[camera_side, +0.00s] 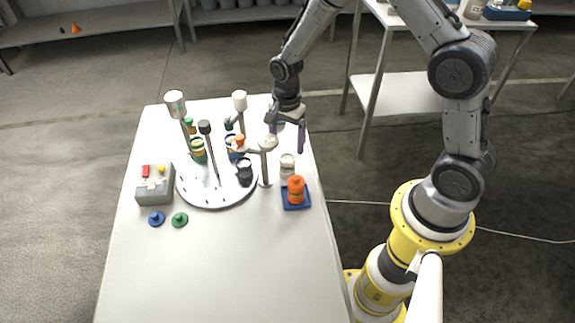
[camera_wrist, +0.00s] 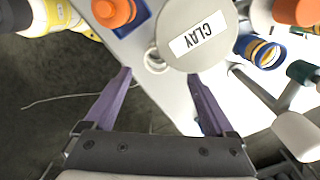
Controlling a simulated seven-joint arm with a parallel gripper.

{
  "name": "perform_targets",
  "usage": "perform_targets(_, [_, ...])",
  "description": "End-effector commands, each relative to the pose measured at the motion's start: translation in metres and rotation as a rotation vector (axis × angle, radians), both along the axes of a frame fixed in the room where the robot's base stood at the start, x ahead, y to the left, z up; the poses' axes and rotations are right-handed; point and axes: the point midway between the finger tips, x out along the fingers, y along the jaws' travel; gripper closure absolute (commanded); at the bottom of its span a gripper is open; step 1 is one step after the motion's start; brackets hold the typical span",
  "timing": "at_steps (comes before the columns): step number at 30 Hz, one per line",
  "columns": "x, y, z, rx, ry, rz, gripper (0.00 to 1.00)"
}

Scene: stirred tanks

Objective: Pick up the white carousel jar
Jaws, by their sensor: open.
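The white jar (camera_side: 287,167) stands on the table at the right of the carousel (camera_side: 215,196), next to the orange jar (camera_side: 296,190). In the wrist view, only part of a white rim, seemingly this jar (camera_wrist: 154,62), shows beside a round head labelled CLAY (camera_wrist: 190,15), which hides the rest. My gripper (camera_side: 287,134) is open and empty, pointing down above and behind the white jar. In the wrist view its purple fingertips (camera_wrist: 159,74) are apart on either side of the rim and nothing is between them.
The orange jar sits on a blue tray (camera_side: 304,204). A post with a round head (camera_side: 267,142) stands close left of the white jar. Other stirrer posts and coloured jars stand on the carousel. A grey box (camera_side: 155,190) is at left. The table front is clear.

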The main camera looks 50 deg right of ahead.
Motion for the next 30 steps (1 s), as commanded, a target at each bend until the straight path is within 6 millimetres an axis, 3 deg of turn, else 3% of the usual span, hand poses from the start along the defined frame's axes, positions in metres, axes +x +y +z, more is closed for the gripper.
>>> perform_targets(5, [-0.001,0.0,-0.011,0.0,0.001,0.0,0.11])
perform_targets(15, [-0.004,0.001,-0.054,0.0,0.001,0.0,0.11])
perform_targets(24, [-0.004,0.001,-0.059,0.0,-0.001,0.0,0.11])
perform_targets(25, [-0.004,0.001,-0.059,0.0,-0.001,0.0,0.13])
perform_targets(30, [-0.004,0.001,-0.059,0.0,-0.001,0.0,0.43])
